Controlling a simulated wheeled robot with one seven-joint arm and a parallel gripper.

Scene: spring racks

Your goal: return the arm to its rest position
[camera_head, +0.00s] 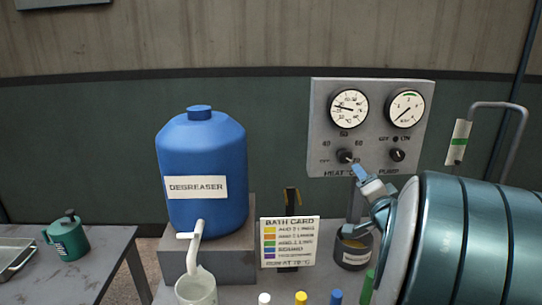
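My arm's large teal link (470,240) fills the right side of the head view. My gripper (364,180) sticks out past its left end, in front of the grey control panel (325,120) and near the heat knob in the picture. Whether it touches the panel cannot be told. A blue-tipped finger shows, but the gap between the fingers is not clear. The rest of the arm is out of view or hidden behind the teal link.
A blue degreaser drum (205,150) with a white spout stands on a grey block, above a pale jug (197,290). A bath card (289,242) and a dark pot (352,252) stand near the arm. A green can (68,238) is on the left table.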

